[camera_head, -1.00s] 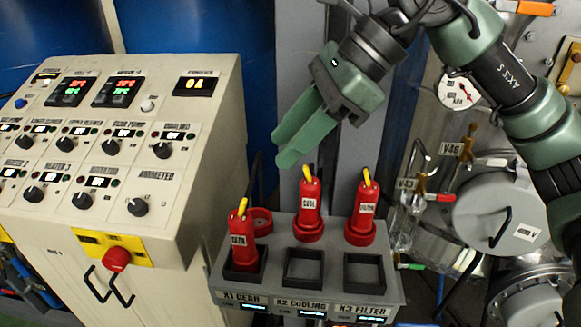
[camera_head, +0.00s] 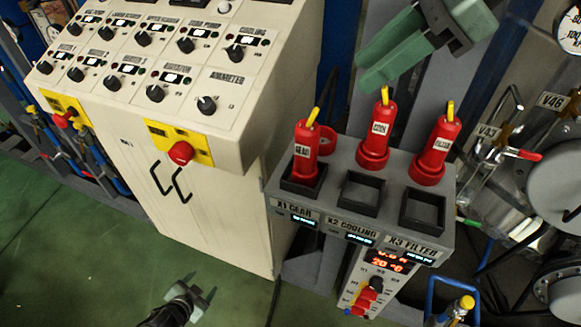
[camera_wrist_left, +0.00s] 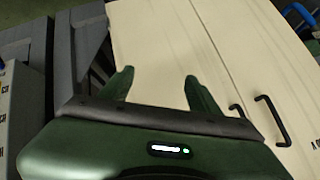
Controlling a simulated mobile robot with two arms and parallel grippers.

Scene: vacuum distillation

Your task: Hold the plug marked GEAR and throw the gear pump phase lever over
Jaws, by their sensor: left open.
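The red plug marked GEAR (camera_head: 306,148) stands in the X1 GEAR socket of the grey socket box (camera_head: 300,207), its yellow tip up. My right gripper (camera_head: 370,80) hangs above and behind the box, apart from the plugs; its fingers overlap, so their gap is unclear. My left gripper (camera_head: 199,287) is low over the green floor, left of the box, open and empty. In the left wrist view its two fingers (camera_wrist_left: 159,75) are spread before the cabinet. Small red and yellow handles (camera_head: 366,298) show below the box; I cannot tell which is the gear pump phase lever.
Plugs marked COOL (camera_head: 381,130) and FILTER (camera_head: 440,145) stand in red holders behind empty X2 and X3 sockets. The cream control cabinet (camera_head: 225,205) with red emergency buttons stands left. Valves and glassware crowd the right. Green floor (camera_head: 80,225) is open at lower left.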

